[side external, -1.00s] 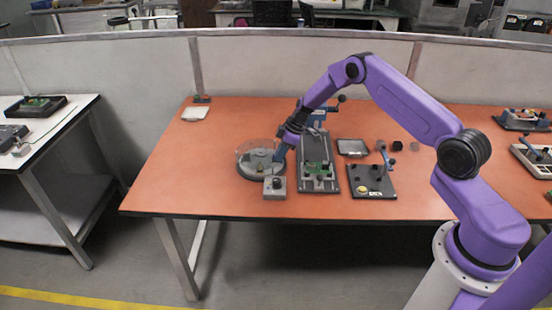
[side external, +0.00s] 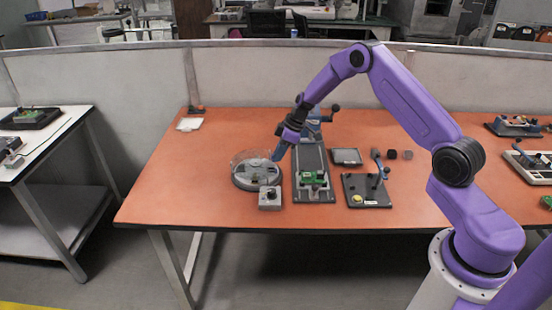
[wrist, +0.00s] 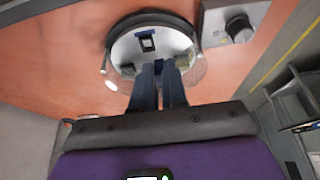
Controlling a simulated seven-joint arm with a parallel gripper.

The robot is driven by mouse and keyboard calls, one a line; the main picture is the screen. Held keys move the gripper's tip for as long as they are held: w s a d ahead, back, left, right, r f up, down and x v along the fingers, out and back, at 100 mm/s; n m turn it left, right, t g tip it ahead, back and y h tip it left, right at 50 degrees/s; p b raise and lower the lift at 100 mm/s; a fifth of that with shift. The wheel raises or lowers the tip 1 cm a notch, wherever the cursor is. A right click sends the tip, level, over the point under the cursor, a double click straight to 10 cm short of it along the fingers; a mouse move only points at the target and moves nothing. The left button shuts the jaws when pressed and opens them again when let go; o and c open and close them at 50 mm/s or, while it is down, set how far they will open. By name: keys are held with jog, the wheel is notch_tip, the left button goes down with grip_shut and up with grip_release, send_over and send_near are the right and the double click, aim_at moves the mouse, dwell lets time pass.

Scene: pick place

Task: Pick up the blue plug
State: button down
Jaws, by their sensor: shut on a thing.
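My gripper (wrist: 159,72) shows in the wrist view with its two blue fingers close together. It is shut on a small dark blue piece, the blue plug (wrist: 158,66), which shows only in part between the fingertips. In the side view my gripper (side external: 277,157) is just above the right rear rim of a round grey tray (side external: 243,183) with a clear surround. The plug is too small to make out there. In the wrist view the tray (wrist: 125,52) lies beyond the fingertips and has a dark blue square fitting (wrist: 147,40) on it.
A grey box with a black knob (side external: 270,198) stands at the tray's front right. A long fixture with a green board (side external: 314,179) is right of the tray. A dark plate with a yellow button (side external: 366,190) lies further right.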

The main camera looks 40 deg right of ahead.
jog(key=s+a+r, duration=0.2)
jog(key=s+r, duration=0.5)
jog(key=s, duration=0.4)
jog(key=shift+w+d+f, duration=0.2)
jog(key=shift+d+f, duration=1.15)
jog(key=shift+f, duration=0.15)
jog(key=shift+w+d+f, duration=0.25)
jog(key=shift+d+f, duration=1.05)
jog(key=shift+f, duration=0.25)
jog(key=shift+w+d+f, duration=0.2)
jog(key=shift+d+f, duration=1.15)
jog(key=shift+f, duration=0.15)
jog(key=shift+f, duration=0.85)
jog(key=c, duration=1.1)
grip_release()
jog(key=c, duration=0.3)
jog(key=shift+c, duration=0.2)
